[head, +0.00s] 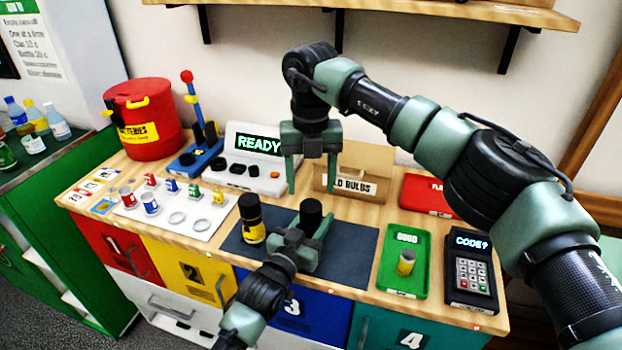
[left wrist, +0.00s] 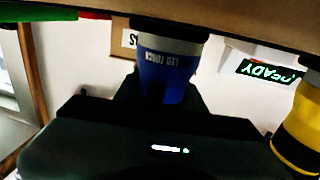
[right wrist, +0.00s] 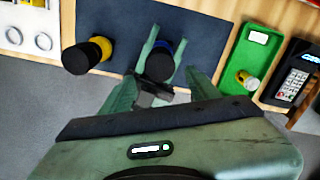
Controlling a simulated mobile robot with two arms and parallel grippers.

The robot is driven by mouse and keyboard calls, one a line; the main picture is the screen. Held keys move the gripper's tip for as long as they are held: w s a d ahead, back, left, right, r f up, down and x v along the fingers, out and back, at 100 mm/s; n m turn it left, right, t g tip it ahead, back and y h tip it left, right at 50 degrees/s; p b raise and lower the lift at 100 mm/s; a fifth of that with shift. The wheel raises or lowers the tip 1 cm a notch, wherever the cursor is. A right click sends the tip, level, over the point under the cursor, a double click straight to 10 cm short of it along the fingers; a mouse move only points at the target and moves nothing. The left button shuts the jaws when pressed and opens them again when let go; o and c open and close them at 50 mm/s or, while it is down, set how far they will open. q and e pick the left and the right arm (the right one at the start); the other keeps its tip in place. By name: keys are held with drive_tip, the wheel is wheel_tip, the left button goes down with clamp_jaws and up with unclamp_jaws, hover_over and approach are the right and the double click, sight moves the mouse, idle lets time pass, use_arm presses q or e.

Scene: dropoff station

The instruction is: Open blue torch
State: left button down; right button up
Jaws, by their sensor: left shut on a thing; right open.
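The blue torch stands upright over the dark mat (head: 352,255); in the head view mostly its black top (head: 311,212) shows. In the left wrist view I see the torch's blue body with "LED TORCH" lettering (left wrist: 166,76). My left gripper (head: 304,238) is shut on the torch body. My right gripper (head: 312,178) is open and empty, pointing down above the torch, apart from it. In the right wrist view the torch's dark top (right wrist: 160,65) shows between my right fingers. Whether the torch touches the mat is hidden.
A yellow and black torch (head: 251,220) stands left of it on the mat. A white board (head: 180,222) with small batteries and rings lies further left. A "READY" tester (head: 255,170), an old-bulbs box (head: 350,198), a green tray (head: 400,275) and a keypad (head: 470,290) surround the mat.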

sight(311, 205)
wheel_tip(311, 205, down, 8)
drive_tip(key=shift+r, duration=0.1)
idle(0.4)
clamp_jaws()
drive_tip(key=n, duration=0.6)
drive_tip(key=shift+r, duration=0.2)
idle(0.3)
drive_tip(key=shift+r, duration=0.95)
drive_tip(key=shift+r, duration=0.1)
